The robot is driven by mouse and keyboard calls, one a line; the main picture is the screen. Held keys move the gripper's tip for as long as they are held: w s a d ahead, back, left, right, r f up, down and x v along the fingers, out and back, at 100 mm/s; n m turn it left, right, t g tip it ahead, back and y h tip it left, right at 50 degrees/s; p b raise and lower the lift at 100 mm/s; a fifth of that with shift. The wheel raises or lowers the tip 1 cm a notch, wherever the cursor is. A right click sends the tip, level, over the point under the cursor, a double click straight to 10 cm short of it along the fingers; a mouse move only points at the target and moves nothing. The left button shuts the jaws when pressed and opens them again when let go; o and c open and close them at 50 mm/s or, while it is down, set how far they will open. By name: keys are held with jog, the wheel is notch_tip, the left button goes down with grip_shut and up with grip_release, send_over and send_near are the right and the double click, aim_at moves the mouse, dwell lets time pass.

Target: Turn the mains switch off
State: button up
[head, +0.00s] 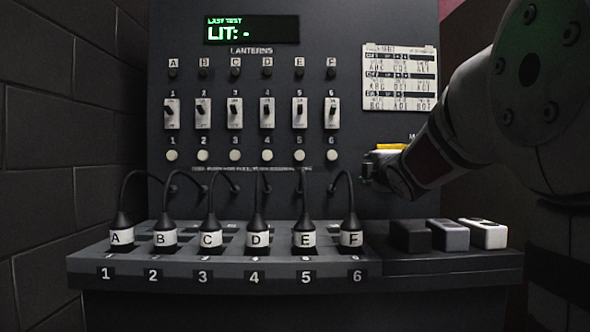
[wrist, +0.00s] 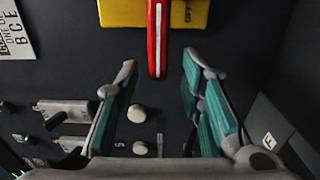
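The mains switch shows in the wrist view as a red lever (wrist: 157,38) with a pale stripe, in front of a yellow plate (wrist: 122,12) with partly cut-off lettering. In the head view only a bit of yellow (head: 393,147) shows; my arm hides the rest. My gripper (wrist: 159,60) is open and empty. Its teal-padded fingers stand on either side of the lever's lower end in the picture, with a gap on both sides. It also shows small and dark in the head view (head: 372,172), close to the panel.
The panel's lantern switches (head: 235,113) and round white buttons (head: 235,155) are left of my gripper. Plugs on cables stand in a numbered bench (head: 230,274) below. Several blocks (head: 450,235) sit on its right. A display (head: 252,30) reads "LIT: -". A printed card (head: 400,78) hangs above.

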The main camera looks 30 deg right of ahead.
jog(key=v, duration=1.2)
dwell(0.3)
